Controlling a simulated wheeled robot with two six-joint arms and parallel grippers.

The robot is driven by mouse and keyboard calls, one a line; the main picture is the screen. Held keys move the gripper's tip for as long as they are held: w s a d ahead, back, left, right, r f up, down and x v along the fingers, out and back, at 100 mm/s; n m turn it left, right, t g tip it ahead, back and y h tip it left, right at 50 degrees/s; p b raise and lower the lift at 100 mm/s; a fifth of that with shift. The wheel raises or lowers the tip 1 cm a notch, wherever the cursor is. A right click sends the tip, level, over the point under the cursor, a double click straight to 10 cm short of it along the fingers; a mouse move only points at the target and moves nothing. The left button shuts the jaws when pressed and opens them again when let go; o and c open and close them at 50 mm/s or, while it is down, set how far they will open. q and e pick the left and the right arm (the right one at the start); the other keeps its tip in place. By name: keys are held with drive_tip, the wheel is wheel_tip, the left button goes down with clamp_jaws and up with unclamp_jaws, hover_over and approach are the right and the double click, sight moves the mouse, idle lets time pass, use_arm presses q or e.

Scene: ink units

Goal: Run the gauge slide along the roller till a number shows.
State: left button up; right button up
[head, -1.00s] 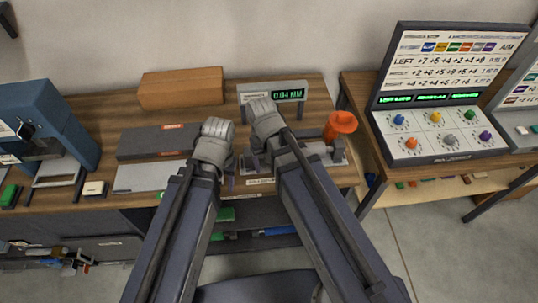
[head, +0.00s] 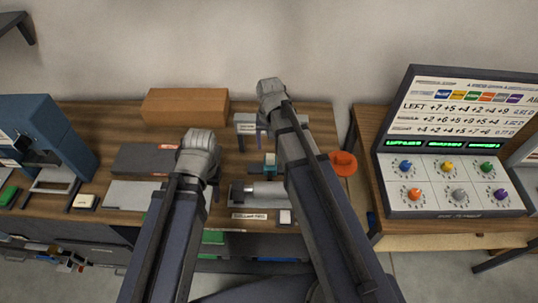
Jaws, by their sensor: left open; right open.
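A silver roller (head: 264,190) lies in a grey fixture at the front of the wooden bench, partly covered by my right arm. A small teal-topped block (head: 270,163), possibly the gauge slide, stands just behind the roller. The grey readout box (head: 245,122) is behind it; my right arm hides its screen, so I cannot read a number. My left gripper (head: 199,148) is left of the roller and apart from it. My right gripper (head: 271,95) is above the readout box, beyond the roller. Both are open and nothing shows in them; their fingertips are mostly hidden.
A brown box (head: 186,107) stands at the back of the bench. A dark grey case (head: 143,159) and a pale plate (head: 133,194) lie left of the roller. An orange cup-like object (head: 343,163) is at the right. A knob console (head: 447,165) stands on another table.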

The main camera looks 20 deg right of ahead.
sight(270, 156)
drive_tip(key=shift+w+d+f+b, duration=0.1)
drive_tip(key=shift+d+f+b, duration=0.05)
drive_tip(key=shift+f+b, duration=0.55)
use_arm(q)
wheel_tip(270, 156, down, 8)
drive_tip(key=b, duration=0.6)
drive_tip(key=shift+d+r, duration=0.1)
drive_tip(key=shift+d, duration=0.05)
use_arm(e)
wheel_tip(270, 156, down, 6)
drive_tip(key=shift+f, duration=0.2)
drive_tip(key=shift+c, duration=0.2)
clamp_jaws()
